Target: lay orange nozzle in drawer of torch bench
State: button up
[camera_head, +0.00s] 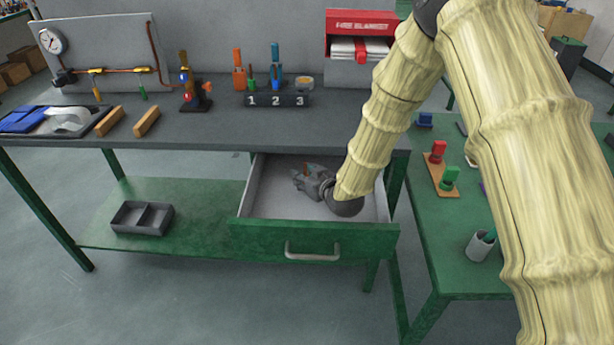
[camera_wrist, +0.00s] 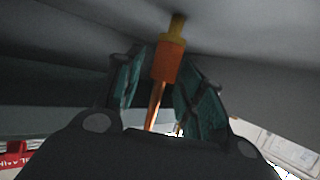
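The orange nozzle (camera_wrist: 167,62) shows in the wrist view, with a brass end and a thin copper stem. It sits between the two fingers of my gripper (camera_wrist: 165,75), with the stem pointing back to the palm. The gap at the fingertips is hardly wider than the nozzle, and I cannot tell whether they press on it. In the head view, my gripper (camera_head: 304,176) is low inside the pulled-out drawer (camera_head: 315,238) of the torch bench (camera_head: 215,125). Contact between nozzle and drawer floor is unclear.
The drawer around my gripper looks empty, with free floor on the left. The bench top overhangs its back. A 1-2-3 stand (camera_head: 278,100) and a red fire blanket box (camera_head: 360,35) stand above. A green side table (camera_head: 440,270) lies to the right.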

jog(key=shift+r, duration=0.25)
jog(key=shift+s+d, duration=0.2)
jog(key=shift+s, duration=0.1)
jog(key=shift+v, duration=3.4)
